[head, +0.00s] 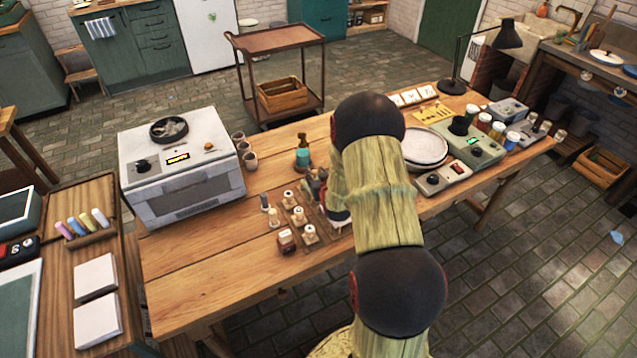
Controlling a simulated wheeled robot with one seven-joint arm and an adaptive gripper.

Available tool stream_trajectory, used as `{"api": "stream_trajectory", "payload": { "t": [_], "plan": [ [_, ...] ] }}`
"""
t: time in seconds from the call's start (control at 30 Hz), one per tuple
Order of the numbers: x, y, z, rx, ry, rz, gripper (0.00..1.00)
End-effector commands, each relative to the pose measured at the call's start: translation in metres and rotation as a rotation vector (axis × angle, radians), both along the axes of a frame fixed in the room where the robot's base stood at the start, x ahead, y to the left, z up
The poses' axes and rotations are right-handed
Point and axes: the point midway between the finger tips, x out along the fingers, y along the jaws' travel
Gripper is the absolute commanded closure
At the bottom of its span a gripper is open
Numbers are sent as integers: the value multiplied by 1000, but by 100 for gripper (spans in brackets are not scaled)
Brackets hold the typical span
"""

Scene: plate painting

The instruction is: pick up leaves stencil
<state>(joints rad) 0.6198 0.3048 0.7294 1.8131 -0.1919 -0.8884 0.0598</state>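My arm reaches over the middle of the wooden table (210,285). Only a small dark part of what looks like my gripper (319,188) shows at the left of the arm, near the wooden stamps (298,216). Its fingers are too small and too hidden to read. I cannot pick out the leaves stencil for sure. A flat yellow sheet with cut-looking shapes (433,113) lies at the back right of the table. Several small white cards with faint marks (411,97) lie behind it. Their patterns are too small to tell.
An oven-like box (180,165) stands on the left of the table. Several cups (250,161) and a bottle (303,152) stand right of it. White plates (425,147), a green device (468,143), jars and a black lamp (500,40) crowd the right. The front left tabletop is clear.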

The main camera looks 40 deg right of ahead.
Motion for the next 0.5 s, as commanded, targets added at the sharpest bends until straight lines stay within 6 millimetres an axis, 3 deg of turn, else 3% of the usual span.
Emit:
{"api": "stream_trajectory", "payload": {
  "t": [0.5],
  "plan": [
    [0,0,0,0,0,0,100]
  ]
}}
